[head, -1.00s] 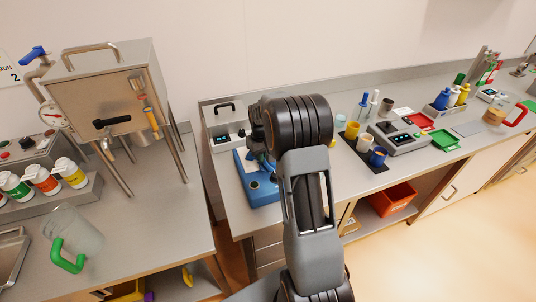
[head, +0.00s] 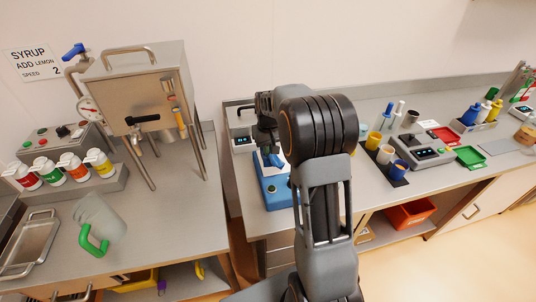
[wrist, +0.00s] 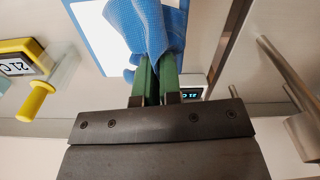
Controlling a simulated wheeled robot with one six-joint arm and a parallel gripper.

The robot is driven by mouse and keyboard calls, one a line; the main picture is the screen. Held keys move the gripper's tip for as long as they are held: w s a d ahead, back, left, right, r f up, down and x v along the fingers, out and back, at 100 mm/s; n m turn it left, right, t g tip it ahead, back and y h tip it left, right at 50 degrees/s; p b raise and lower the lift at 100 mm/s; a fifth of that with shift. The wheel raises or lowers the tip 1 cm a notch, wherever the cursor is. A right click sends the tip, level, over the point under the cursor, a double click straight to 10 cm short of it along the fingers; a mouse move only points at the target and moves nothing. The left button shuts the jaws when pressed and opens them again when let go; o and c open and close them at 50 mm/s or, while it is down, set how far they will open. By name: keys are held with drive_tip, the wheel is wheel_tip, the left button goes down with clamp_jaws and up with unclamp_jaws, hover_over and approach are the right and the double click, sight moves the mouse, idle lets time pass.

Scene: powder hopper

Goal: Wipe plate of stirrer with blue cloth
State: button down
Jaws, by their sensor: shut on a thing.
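The stirrer (head: 279,196) is a blue box with a pale plate, on the bench just left of my arm in the head view. In the wrist view its white plate (wrist: 92,28) has a blue rim. My gripper (wrist: 155,80) has green fingers shut on the blue cloth (wrist: 150,25), which hangs beyond the fingertips over the right part of the plate. I cannot tell whether the cloth touches the plate. In the head view my arm partly hides the stirrer, and only a little of the cloth shows.
A device with a display (head: 241,141) stands behind the stirrer. A steel hopper (head: 140,90) stands on the left bench, with a green-handled jug (head: 100,220) in front. Cups (head: 385,154) and a scale (head: 425,152) stand right of my arm. A gap separates the benches.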

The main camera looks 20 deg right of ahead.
drive_tip(key=shift+r+p, duration=1.1)
drive_tip(key=shift+r, duration=0.65)
wheel_tip(320, 180, up, 10)
drive_tip(key=p, duration=0.1)
drive_tip(key=shift+p, duration=0.4)
